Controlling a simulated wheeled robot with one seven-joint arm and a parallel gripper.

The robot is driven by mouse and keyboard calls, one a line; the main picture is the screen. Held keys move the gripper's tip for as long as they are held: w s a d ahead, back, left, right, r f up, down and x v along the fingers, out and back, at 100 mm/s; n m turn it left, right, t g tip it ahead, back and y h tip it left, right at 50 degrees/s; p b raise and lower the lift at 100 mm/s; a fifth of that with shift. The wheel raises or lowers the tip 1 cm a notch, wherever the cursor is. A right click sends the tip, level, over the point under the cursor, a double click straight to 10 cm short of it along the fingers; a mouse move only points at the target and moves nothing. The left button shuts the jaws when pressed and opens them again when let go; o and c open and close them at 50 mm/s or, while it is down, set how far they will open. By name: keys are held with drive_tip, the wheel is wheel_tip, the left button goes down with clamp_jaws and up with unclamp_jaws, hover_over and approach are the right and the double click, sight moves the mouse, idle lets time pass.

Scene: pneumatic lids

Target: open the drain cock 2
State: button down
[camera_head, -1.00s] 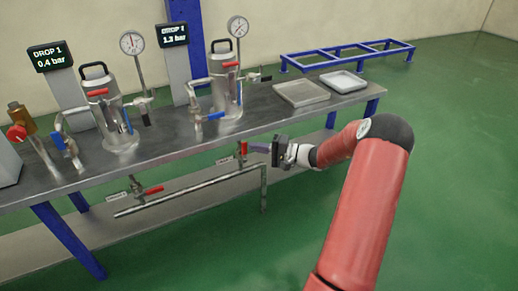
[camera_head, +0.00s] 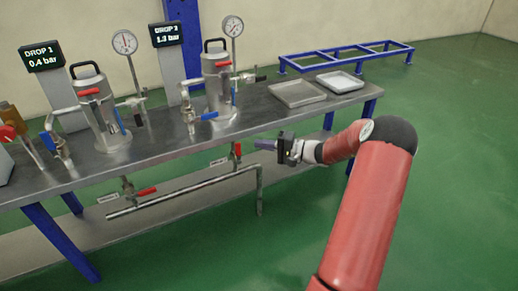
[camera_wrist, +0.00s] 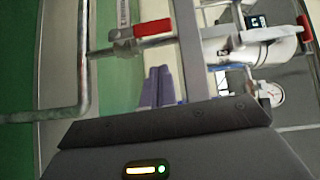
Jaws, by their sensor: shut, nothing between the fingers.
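The drain cock under the right-hand drop has a red lever (camera_head: 237,151) below the bench's front edge. The lever stands upright, in line with its short vertical pipe; it also shows in the wrist view (camera_wrist: 152,28). A white tag, too small to read, is beside it. My gripper (camera_head: 264,144) is shut and empty, to the right of the lever and apart from it. Its purple-grey fingers (camera_wrist: 156,88) lie together in the wrist view, clear of the lever. The left drain cock has a red lever (camera_head: 147,191) lying sideways, across its vertical pipe.
A grey drain pipe (camera_head: 190,188) runs below the bench edge and bends down at its right end. On the bench (camera_head: 165,150) stand two metal vessels (camera_head: 217,83) with gauges, and two shallow trays (camera_head: 297,94). The green floor to the right is clear.

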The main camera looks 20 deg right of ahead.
drive_tip(key=v, duration=0.9)
drive_tip(key=shift+s+d+f, duration=0.15)
drive_tip(key=shift+s+d, duration=0.05)
drive_tip(key=shift+s, duration=0.15)
drive_tip(key=s+a+r+n+g+h+p, duration=0.1)
drive_tip(key=s+a+r+n+g, duration=0.15)
drive_tip(key=a, duration=0.35)
drive_tip(key=s+a+r+n+g+h+p, duration=0.1)
drive_tip(key=s+a+r+g+h, duration=0.1)
drive_tip(key=a+r+g, duration=0.35)
drive_tip(key=s+a+r+n+g+h+p, duration=0.1)
drive_tip(key=s+a+r+p, duration=0.1)
drive_tip(key=a, duration=0.6)
drive_tip(key=s+a+r+n+t+h+p, duration=0.1)
drive_tip(key=s+a+r+h, duration=0.1)
drive_tip(key=s, duration=0.5)
drive_tip(key=s+a+r+n+t+h+p, duration=0.1)
drive_tip(key=s+r+h, duration=0.3)
drive_tip(key=s, duration=0.3)
drive_tip(key=s+a+r+n+h+p, duration=0.1)
drive_tip(key=s+a+r+h+p, duration=0.1)
drive_tip(key=s+r, duration=0.3)
drive_tip(key=shift+s+a+t+h, duration=0.4)
drive_tip(key=shift+s+h, duration=0.1)
drive_tip(key=shift+s, duration=0.65)
